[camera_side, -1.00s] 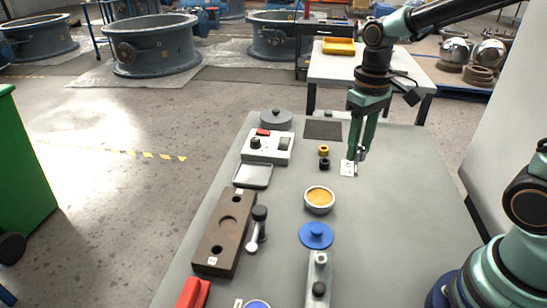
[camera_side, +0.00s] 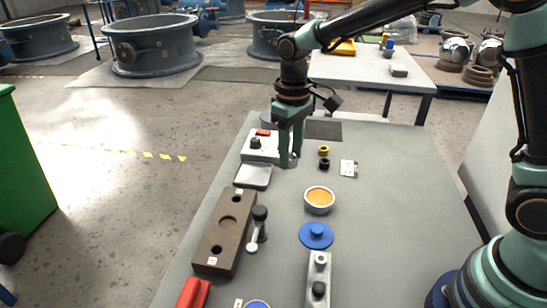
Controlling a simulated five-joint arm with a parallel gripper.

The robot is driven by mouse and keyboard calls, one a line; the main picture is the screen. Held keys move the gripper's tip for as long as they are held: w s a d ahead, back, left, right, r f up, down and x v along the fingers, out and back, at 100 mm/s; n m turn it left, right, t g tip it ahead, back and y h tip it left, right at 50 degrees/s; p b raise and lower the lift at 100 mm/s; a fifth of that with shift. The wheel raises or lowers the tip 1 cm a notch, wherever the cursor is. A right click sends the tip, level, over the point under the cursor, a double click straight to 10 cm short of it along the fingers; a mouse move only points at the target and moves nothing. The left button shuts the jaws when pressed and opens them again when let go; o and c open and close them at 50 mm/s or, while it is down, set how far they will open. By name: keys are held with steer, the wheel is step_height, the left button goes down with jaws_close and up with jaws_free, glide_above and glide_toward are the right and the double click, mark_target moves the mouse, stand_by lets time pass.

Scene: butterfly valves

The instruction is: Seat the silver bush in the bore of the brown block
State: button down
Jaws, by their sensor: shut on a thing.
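My gripper (camera_side: 289,160) is shut on the silver bush (camera_side: 290,160), which shows only as a small bright piece between the fingertips. It hangs above the grey table, beside the right end of the white control box. The brown block (camera_side: 218,235) lies at the left of the table, nearer the camera and to the left of my gripper. Its top has a wide round recess in the middle and a smaller dark hole towards each end. The block is apart from the bush. The fingers hide most of the bush.
The grey tray (camera_side: 253,176) and white control box (camera_side: 258,146) stand beyond the block. A black-knobbed lever (camera_side: 259,214) stands close to its right side. A bowl with orange contents (camera_side: 319,199), a blue lid (camera_side: 316,236) and a grey fixture (camera_side: 318,282) stand rightward.

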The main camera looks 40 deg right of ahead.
mark_target(228, 225)
steer(key=w+a+f+n, duration=0.1)
steer(key=a+f, duration=0.1)
steer(key=a, duration=0.2)
steer(key=w+a+f+n, duration=0.1)
steer(key=a+f, duration=0.1)
steer(key=a, duration=0.3)
steer(key=w+a+f, duration=0.1)
steer(key=a+f, duration=0.1)
steer(key=a, duration=0.3)
steer(key=shift+w+f+n, duration=0.1)
steer(key=shift+f+n, duration=0.05)
steer(key=shift+n, duration=0.25)
steer(key=shift+a+f, duration=0.25)
steer(key=shift+a, duration=0.1)
steer(key=shift+f, duration=1.75)
steer(key=shift+f, duration=1.05)
steer(key=shift+c, duration=2)
jaws_free()
steer(key=shift+f, duration=0.1)
steer(key=shift+c, duration=1)
steer(key=shift+o, duration=1.4)
step_height(228, 225, up, 8)
steer(key=shift+f, duration=0.1)
